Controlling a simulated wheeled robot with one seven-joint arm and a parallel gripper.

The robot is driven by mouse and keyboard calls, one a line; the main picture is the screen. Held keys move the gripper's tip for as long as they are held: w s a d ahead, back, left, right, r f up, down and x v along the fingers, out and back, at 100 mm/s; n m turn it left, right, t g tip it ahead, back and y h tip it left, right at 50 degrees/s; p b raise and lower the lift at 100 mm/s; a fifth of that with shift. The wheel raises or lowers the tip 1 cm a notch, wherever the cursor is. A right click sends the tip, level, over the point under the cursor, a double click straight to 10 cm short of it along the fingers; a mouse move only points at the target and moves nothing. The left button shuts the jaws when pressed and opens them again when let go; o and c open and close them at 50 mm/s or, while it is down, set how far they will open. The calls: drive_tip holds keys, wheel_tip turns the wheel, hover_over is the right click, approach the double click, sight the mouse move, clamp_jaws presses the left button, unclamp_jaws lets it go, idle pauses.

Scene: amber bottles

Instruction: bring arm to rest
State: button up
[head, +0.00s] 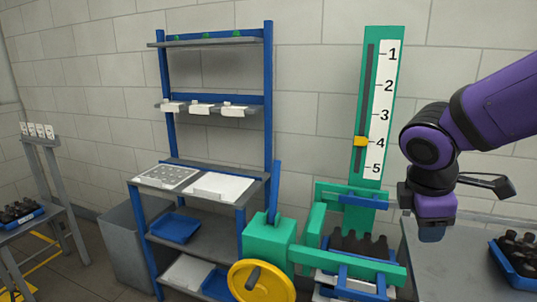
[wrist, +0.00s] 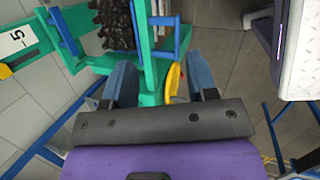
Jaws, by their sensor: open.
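My purple arm reaches in from the right in the head view, with my gripper (head: 432,232) hanging down in front of the wall, right of the green press frame. In the wrist view my gripper (wrist: 160,85) shows two blue-grey fingers set wide apart, with nothing held between them. Below and beyond the fingers are part of the green frame and the yellow wheel (wrist: 173,82). Dark bottles (wrist: 117,22) stand inside the green frame at the top of the wrist view.
The green frame (head: 313,230) has a yellow handwheel (head: 262,282) and a tall numbered scale (head: 382,110) with its yellow pointer near 4. A blue shelf rack (head: 269,100) stands left. A grey table (head: 460,270) at right holds a blue tray of bottles (head: 515,252). Another bottle tray (head: 20,213) sits far left.

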drive_tip(key=s+d+r+m+t+y, duration=0.2)
drive_tip(key=s+r+m+y, duration=0.1)
drive_tip(key=s+r+m, duration=0.5)
drive_tip(key=shift+s+d+m+t, duration=0.25)
drive_tip(key=shift+s+m, duration=1.4)
drive_tip(key=shift+m, duration=1.95)
